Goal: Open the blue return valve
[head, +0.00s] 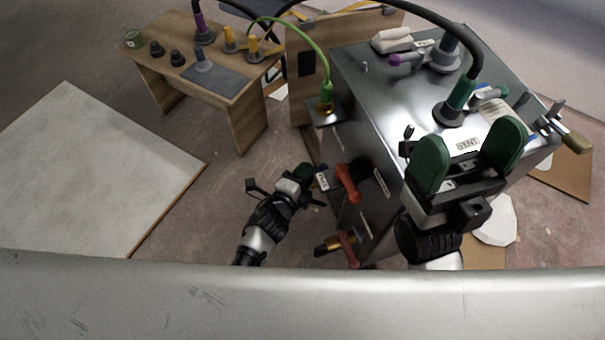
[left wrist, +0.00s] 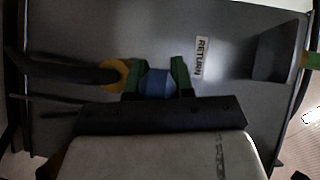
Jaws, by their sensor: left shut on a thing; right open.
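The blue return valve's handle (left wrist: 157,83) shows in the left wrist view between the green fingers of my left gripper (left wrist: 156,78), which is shut on it. A brass-coloured ring (left wrist: 115,74) is just left of the handle, and a RETURN label (left wrist: 200,57) is to its right on the grey panel. In the head view my left gripper (head: 308,174) is at the left side of the metal box (head: 362,85), and the blue handle is hidden there. My right gripper (head: 466,160) is open and empty above the box's top.
A red handle (head: 347,184) is close right of my left gripper, with another red-handled brass fitting (head: 332,245) below. Hoses and fittings crowd the box top. A wooden table (head: 180,50) with connectors stands at the back left. A pale panel (head: 90,175) lies left.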

